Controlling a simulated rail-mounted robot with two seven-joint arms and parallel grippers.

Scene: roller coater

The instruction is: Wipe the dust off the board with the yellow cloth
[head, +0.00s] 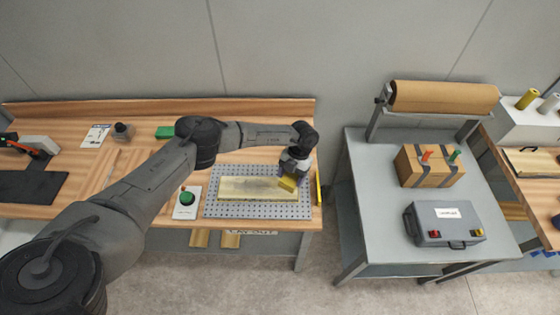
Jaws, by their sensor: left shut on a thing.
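The board (245,188) is a pale, flat wooden piece lying on a grey perforated plate (262,211) on the wooden workbench. My left gripper (289,179) is over the right end of the board, pointing down. It is shut on the yellow cloth (287,185), which is at or just above the board's right end; I cannot tell whether they touch. Dust on the board is too fine to make out. My right gripper is not in view.
A green button (188,198) on a white base stands left of the plate. A green block (165,132) lies behind my arm. A yellow stick (318,190) lies at the bench's right edge. A gap separates the bench from a grey table (385,215) with a box and case.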

